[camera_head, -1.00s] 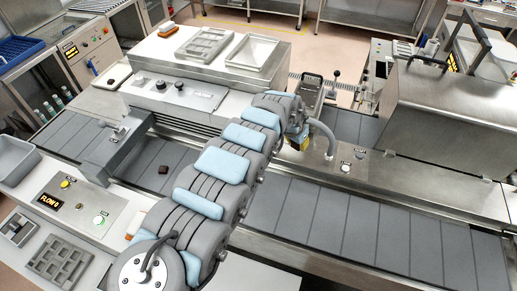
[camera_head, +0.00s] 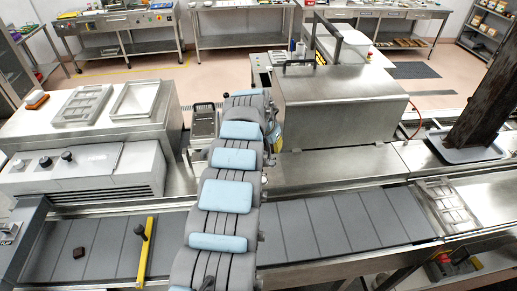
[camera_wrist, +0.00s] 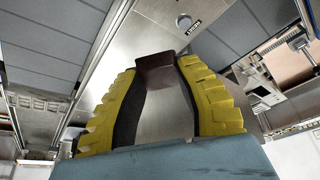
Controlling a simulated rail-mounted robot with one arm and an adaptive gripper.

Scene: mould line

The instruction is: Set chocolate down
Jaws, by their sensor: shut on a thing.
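My gripper (camera_wrist: 158,72) has two ribbed yellow fingers in the wrist view. They are shut on a dark brown piece of chocolate (camera_wrist: 155,64) at their tips. The held piece is above grey and steel machine surfaces; its height cannot be told. In the head view my arm hides most of the gripper and the held piece. Another small dark brown chocolate (camera_head: 79,253) lies on the grey belt (camera_head: 110,232) at the lower left.
A yellow bar (camera_head: 146,252) with a black knob crosses the belt. A steel housing (camera_head: 335,105) stands behind it. The belt right of my arm is clear.

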